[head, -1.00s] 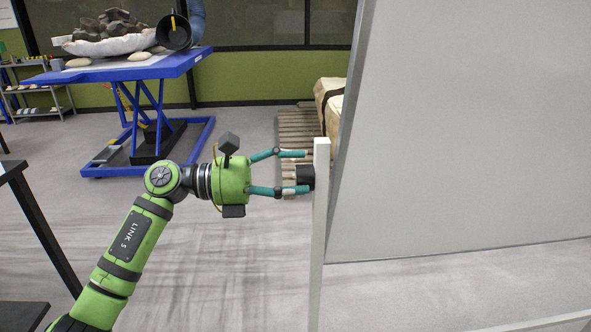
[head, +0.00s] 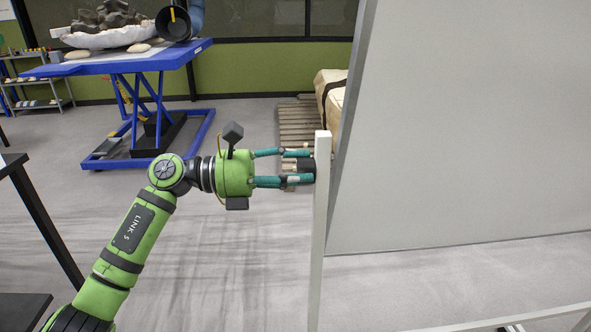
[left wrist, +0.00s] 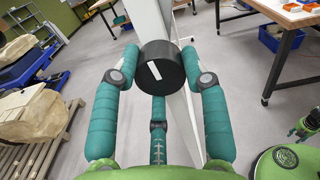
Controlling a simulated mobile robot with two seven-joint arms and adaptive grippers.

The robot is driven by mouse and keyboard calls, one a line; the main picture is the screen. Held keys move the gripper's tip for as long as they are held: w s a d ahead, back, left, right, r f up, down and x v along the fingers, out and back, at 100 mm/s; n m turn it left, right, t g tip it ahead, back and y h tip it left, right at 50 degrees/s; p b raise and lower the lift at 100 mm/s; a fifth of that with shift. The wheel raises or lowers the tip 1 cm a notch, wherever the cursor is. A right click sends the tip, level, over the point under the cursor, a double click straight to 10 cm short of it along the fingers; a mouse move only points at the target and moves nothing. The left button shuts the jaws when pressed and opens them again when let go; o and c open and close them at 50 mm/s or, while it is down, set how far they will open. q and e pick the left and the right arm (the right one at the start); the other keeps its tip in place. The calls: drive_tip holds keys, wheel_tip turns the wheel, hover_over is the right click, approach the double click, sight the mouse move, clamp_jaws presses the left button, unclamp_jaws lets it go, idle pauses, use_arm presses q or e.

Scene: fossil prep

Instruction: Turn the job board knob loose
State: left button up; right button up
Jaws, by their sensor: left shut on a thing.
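The job board (head: 460,120) is a large pale panel in a light frame, at the right of the head view. Its black round knob (head: 307,166) sits on the side post (head: 320,230). In the left wrist view the knob (left wrist: 160,68) faces the camera with a white stripe running at a slant. My left gripper (head: 298,167) has its teal fingers closed around the knob, touching its sides. The left wrist view also shows the fingers (left wrist: 162,80) on either side of it. My right gripper is not in the head view.
A blue lift table (head: 120,62) carrying rocks stands at the back left. A wooden pallet (head: 292,128) with a wrapped load lies behind the post. A dark table edge (head: 14,163) is at the left. The floor between is clear.

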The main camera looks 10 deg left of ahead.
use_arm(q)
drive_tip(key=n+p, duration=0.1)
drive_tip(key=n, duration=0.3)
drive_tip(key=n+p, duration=0.2)
drive_tip(key=n, duration=0.1)
drive_tip(key=shift+n, duration=0.4)
drive_tip(key=n+p, duration=0.4)
drive_tip(key=n, duration=0.1)
drive_tip(key=shift+r, duration=0.1)
drive_tip(key=shift+n+p, duration=1.35)
drive_tip(key=shift+n, duration=0.45)
drive_tip(key=shift+f, duration=0.2)
drive_tip(key=o, duration=1.1)
drive_tip(key=shift+d, duration=0.1)
drive_tip(key=shift+o, duration=0.2)
drive_tip(key=shift+r, duration=0.1)
